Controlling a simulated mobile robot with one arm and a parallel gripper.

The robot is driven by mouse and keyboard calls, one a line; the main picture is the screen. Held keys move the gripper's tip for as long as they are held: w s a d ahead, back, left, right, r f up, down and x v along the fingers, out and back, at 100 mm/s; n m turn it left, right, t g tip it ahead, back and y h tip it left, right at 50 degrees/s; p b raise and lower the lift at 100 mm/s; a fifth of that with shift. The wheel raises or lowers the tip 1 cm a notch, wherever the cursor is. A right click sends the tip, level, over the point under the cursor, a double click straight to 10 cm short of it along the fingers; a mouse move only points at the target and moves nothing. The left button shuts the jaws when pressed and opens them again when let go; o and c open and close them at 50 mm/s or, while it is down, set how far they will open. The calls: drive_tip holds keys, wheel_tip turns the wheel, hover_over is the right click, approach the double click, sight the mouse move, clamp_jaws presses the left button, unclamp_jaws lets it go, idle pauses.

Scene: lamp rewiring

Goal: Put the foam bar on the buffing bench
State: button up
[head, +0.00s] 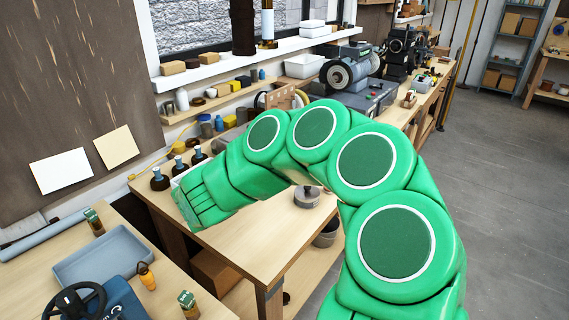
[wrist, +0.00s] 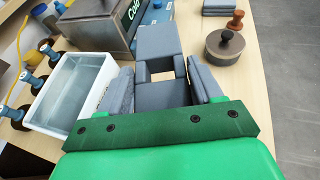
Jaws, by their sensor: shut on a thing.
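My gripper (wrist: 163,88) shows in the wrist view, with one grey finger on each side. It is shut on a dark grey blocky piece (wrist: 157,42), which looks like the foam bar. A small opening in the middle of the piece shows pale wood behind it. The held piece is over a wooden bench top (wrist: 262,92). In the head view my green hand (head: 205,200) is low over the left end of a wooden bench (head: 240,235), and the fingers and held piece are hidden. A machine with buffing wheels (head: 338,76) stands on the bench run farther back.
A white tray (wrist: 50,112) and dark-based bottles (wrist: 31,80) stand left of my gripper. A grey box marked "Cold" (wrist: 95,25) is beyond. A round lidded pot (wrist: 224,48) and a brown stamp-like piece (wrist: 236,19) stand right. The bench's front is clear.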

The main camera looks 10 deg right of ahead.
drive_tip(key=s+d+r+m+g+h, duration=0.1)
drive_tip(key=s+m+g+h, duration=0.15)
drive_tip(key=s, duration=1.45)
hover_over(241, 231)
drive_tip(key=shift+m+h, duration=0.25)
drive_tip(key=shift+m, duration=0.1)
drive_tip(key=shift+f, duration=6.25)
drive_tip(key=o, duration=1)
drive_tip(key=shift+f, duration=0.1)
